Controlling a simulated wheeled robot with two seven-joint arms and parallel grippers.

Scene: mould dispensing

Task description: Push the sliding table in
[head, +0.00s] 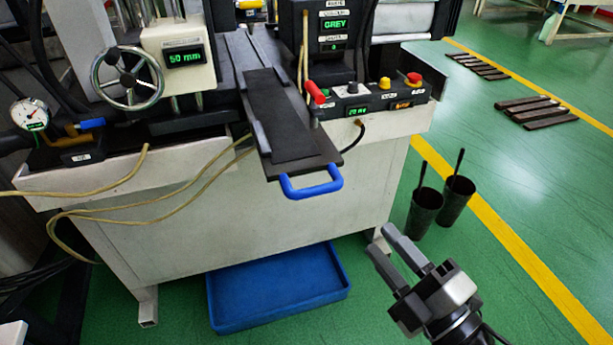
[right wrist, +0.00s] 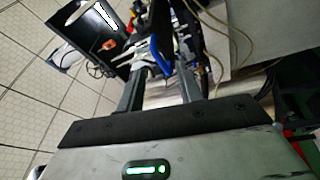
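The sliding table (head: 322,157) is a long dark plate on a rail in the middle of the machine in the head view. Its front end sticks out past the machine's front edge. A blue U-shaped handle (head: 312,193) is fixed to that end. My right gripper (head: 380,240) is at the lower right, apart from the handle, to its right and lower in the picture. Its two fingers are spread and nothing is between them. The fingers also show in the right wrist view (right wrist: 163,75), with a gap between them. My left gripper is not in view.
A control box (head: 370,98) with a red lever and buttons stands right of the sliding table. A handwheel (head: 127,78) and gauge are left. Loose hoses hang across the front. A blue tray (head: 280,301) lies below. Two dark buckets (head: 424,212) stand at right on green floor.

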